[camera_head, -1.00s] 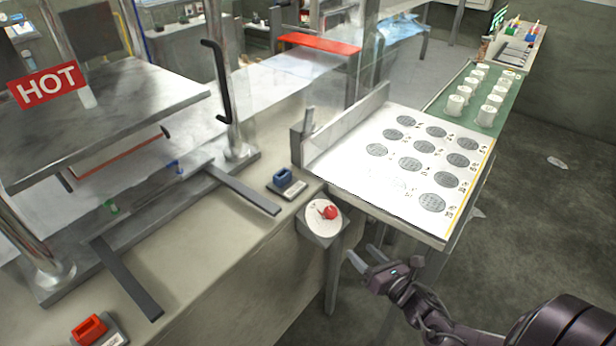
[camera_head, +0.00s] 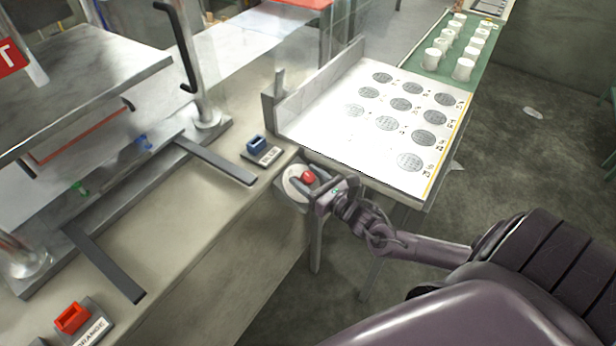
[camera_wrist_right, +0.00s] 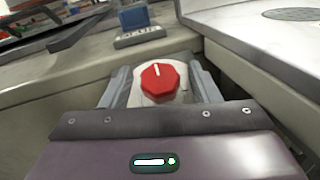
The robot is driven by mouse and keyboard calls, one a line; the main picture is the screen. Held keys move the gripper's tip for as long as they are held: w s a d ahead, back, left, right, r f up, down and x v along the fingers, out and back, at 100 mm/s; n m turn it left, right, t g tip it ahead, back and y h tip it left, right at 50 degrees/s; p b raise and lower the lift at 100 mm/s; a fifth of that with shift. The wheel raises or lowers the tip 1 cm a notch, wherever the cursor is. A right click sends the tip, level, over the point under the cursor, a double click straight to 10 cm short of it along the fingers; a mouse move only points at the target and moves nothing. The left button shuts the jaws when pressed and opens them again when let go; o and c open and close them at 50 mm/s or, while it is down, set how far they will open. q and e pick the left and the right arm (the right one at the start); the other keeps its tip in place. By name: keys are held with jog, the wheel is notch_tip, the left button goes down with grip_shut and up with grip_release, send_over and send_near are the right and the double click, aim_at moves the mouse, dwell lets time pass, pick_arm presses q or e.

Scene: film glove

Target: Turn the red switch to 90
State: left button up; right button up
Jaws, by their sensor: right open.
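The red switch (camera_head: 308,177) is a faceted red knob with a white pointer line, on a round white dial (camera_head: 290,184) at the bench's front corner. In the right wrist view the red switch (camera_wrist_right: 160,81) sits between the two fingers, its white line pointing up and slightly left. My right gripper (camera_head: 312,186) is open around the knob; a gap shows between each finger and the knob in the wrist view. The dial's numbers cannot be read, and the gripper partly covers the dial. My left gripper is not in view.
The white printed table (camera_head: 330,126) borders the gripper on the right. Metal bars (camera_head: 215,162) of the press lie left. Open floor lies right.

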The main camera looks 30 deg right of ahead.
jog(key=shift+c, duration=0.7)
jog(key=c, duration=0.8)
